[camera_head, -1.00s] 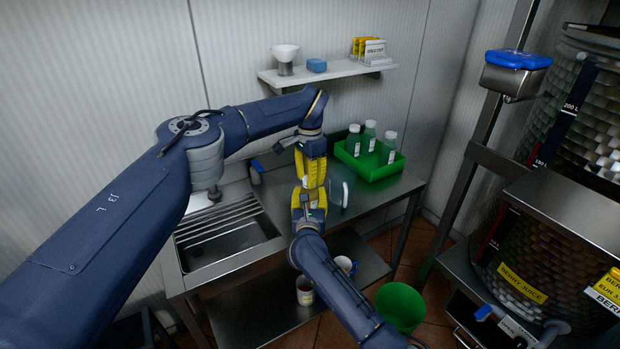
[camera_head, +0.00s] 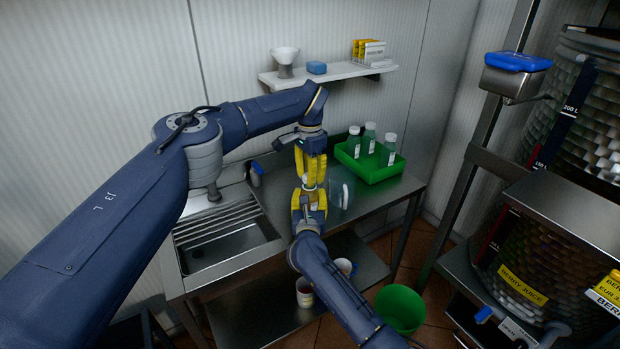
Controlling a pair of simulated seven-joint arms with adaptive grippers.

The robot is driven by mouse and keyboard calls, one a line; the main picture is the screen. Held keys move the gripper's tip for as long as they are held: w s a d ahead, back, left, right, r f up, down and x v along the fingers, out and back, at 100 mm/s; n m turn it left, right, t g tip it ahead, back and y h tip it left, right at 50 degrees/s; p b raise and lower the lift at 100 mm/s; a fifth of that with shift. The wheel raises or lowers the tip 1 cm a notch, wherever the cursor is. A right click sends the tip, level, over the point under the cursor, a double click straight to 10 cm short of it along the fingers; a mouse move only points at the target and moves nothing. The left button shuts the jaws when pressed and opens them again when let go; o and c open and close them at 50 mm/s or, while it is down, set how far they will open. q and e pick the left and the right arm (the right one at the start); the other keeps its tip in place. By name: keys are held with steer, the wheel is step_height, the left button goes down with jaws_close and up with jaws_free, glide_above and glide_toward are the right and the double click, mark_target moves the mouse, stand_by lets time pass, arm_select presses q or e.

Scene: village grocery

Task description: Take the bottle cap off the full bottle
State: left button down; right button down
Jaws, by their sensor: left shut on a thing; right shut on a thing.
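My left gripper (camera_head: 311,184) points down from above, its yellow fingers shut at the top of a small pale thing, which looks like the bottle cap (camera_head: 309,187). My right gripper (camera_head: 309,198) comes up from below, directly under the left one, and is shut on what appears to be the bottle. The bottle's body is hidden by the yellow fingers, so its fill cannot be seen. The two grippers are very close together above the steel table. I cannot tell whether cap and bottle are apart.
A green tray (camera_head: 375,172) holding several clear bottles (camera_head: 369,138) stands at the table's back right. A clear object with a white part (camera_head: 346,195) is just right of the grippers. A sink (camera_head: 225,250) is at left, a green bucket (camera_head: 400,308) on the floor, a shelf (camera_head: 335,76) behind.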

arm_select(q)
steer(key=shift+r, duration=0.45)
steer(key=shift+r, duration=1.9)
arm_select(e)
steer(key=shift+c, duration=2.4)
jaws_free()
steer(key=shift+s, duration=0.1)
